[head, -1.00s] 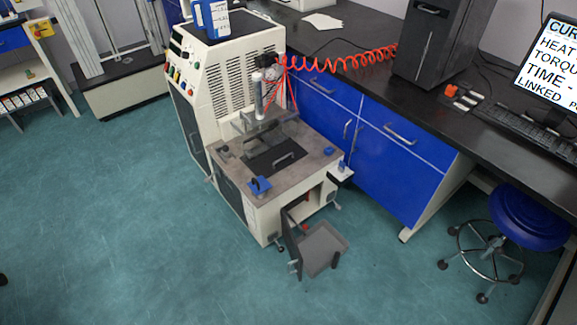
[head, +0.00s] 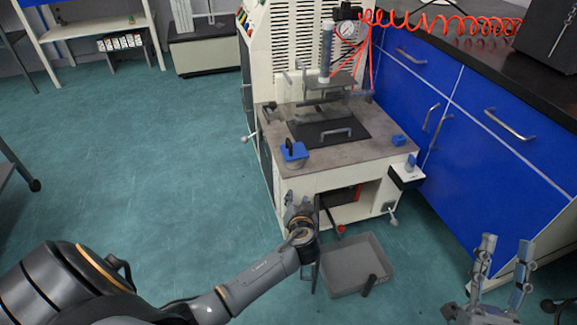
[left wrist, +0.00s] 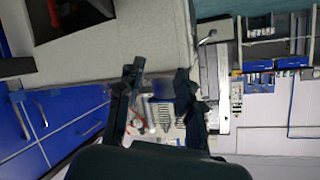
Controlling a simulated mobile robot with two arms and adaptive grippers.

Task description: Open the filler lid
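The rheometer's bench top carries a black square lid (head: 329,133) with a silver bar handle (head: 337,132); I take this to be the filler lid. It lies flat and looks closed. My left gripper (head: 301,203) is in front of the machine's front face, below the bench top and apart from the lid. In the left wrist view its two fingers (left wrist: 160,76) stand apart with nothing between them. I cannot make out the lid in that view. My right gripper (head: 506,262) is at the lower right, fingers apart, empty, away from the machine.
A blue-handled part (head: 294,153) sits at the bench top's left front corner, a small blue block (head: 398,140) at its right. A clear guard and vertical cylinder (head: 326,50) stand behind the lid. A grey tray (head: 357,266) stands out low in front. Blue cabinets (head: 455,105) flank the right.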

